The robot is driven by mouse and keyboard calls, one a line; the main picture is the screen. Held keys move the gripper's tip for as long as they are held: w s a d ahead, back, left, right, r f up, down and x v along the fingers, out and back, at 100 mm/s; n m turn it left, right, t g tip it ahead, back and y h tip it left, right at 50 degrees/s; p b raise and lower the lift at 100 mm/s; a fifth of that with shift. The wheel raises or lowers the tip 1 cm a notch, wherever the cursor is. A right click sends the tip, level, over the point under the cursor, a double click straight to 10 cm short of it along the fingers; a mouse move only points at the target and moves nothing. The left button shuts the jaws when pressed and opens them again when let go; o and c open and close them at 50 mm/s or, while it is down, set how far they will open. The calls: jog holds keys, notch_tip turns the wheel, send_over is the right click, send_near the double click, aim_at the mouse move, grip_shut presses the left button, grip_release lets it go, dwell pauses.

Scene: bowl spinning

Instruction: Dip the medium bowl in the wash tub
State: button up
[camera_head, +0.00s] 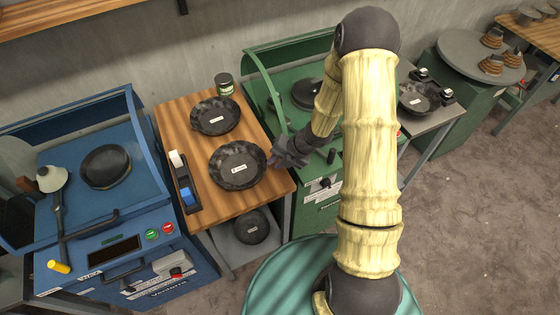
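Two dark bowls with small white labels sit on the wooden table: a nearer, larger-looking bowl (237,178) and a farther bowl (214,128). A similar labelled bowl (419,97) is on a grey surface at the right, and another bowl (251,227) is on the shelf under the wooden table. The labels are too small to read, so I cannot tell which is the medium bowl. My gripper (277,160) is at the right rim of the nearer bowl; whether it touches or grasps the rim is unclear. I cannot tell for sure which thing is the wash tub.
A blue machine (125,207) with a dark disc stands left, and a green machine (264,63) with a dark disc stands behind my arm. A black holder (182,180) and a jar (224,84) are on the wooden table (175,107). The floor at right is clear.

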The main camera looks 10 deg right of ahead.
aim_at(260, 174)
jog(key=b+x, duration=0.2)
jog(key=x, duration=0.1)
jog(key=shift+d+f, duration=0.1)
jog(key=shift+d, duration=0.15)
jog(key=shift+a+f+b, duration=0.3)
jog(key=shift+f+b, duration=0.1)
jog(key=shift+w+a, duration=0.15)
jog(key=shift+a, duration=0.05)
jog(key=shift+b+x, duration=1.3)
jog(key=shift+x, duration=0.3)
dwell(0.8)
jog(key=shift+d, duration=0.1)
grip_shut()
dwell(1.4)
